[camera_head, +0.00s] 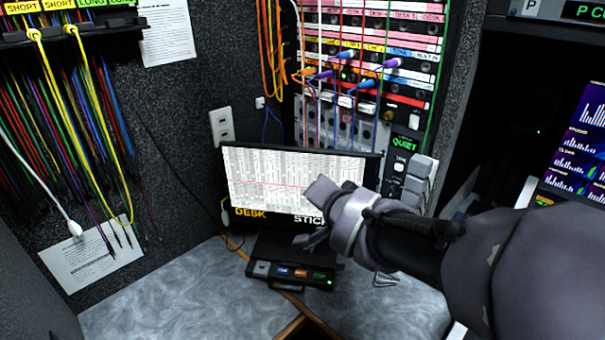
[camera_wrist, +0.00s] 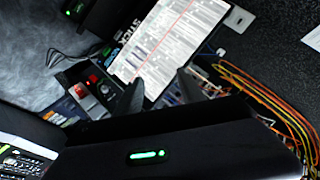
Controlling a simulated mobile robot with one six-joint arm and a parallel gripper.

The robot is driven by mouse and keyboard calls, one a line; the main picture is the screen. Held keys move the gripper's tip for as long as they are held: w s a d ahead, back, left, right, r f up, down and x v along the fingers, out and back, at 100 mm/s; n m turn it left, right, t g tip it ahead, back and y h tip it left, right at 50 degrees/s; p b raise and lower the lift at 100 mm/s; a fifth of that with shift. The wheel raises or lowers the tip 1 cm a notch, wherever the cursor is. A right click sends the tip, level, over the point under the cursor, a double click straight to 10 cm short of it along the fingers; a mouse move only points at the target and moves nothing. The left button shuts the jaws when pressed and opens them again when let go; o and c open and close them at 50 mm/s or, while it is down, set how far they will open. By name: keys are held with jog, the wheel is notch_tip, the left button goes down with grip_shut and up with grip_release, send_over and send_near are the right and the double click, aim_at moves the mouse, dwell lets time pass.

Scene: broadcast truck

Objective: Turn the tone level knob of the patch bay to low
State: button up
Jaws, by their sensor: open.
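The patch bay (camera_head: 372,70) is the upright rack with pink, white and yellow label strips and plugged cables, behind the desk in the head view. A small brass-coloured knob (camera_head: 389,115) sits at its right side; I cannot tell whether it is the tone level knob, and its setting is too small to read. A small panel marked TONE (camera_head: 399,167) is below the green QUIET sign. My gripper (camera_head: 314,216) is open and empty in front of the lit screen (camera_head: 270,175), apart from the patch bay. The wrist view shows its two dark fingers (camera_wrist: 160,90) spread before the screen.
A low box with coloured buttons (camera_head: 290,273) sits on the grey desk (camera_head: 150,300) below the screen. Orange cables (camera_head: 272,50) hang left of the rack, and patch cords (camera_head: 75,130) hang on the left wall. Grey blocks (camera_head: 420,180) stand right of the TONE panel.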

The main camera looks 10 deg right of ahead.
jog(key=shift+s+a+r+n+g+y, duration=0.1)
jog(key=shift+s+a+n+g+y, duration=0.2)
jog(key=shift+s, duration=0.5)
jog(key=shift+s+a+n+g+y, duration=0.1)
jog(key=shift+s+a+n+y, duration=0.2)
jog(key=shift+s, duration=0.45)
jog(key=s+f+n+g, duration=0.1)
jog(key=s+f+g, duration=0.1)
jog(key=s, duration=0.9)
jog(key=s+f+n+g, duration=0.2)
jog(key=s+g, duration=0.1)
jog(key=s, duration=0.8)
jog(key=shift+a+f+g+y, duration=0.2)
jog(key=shift+f+g+y, duration=0.1)
jog(key=shift+y, duration=0.1)
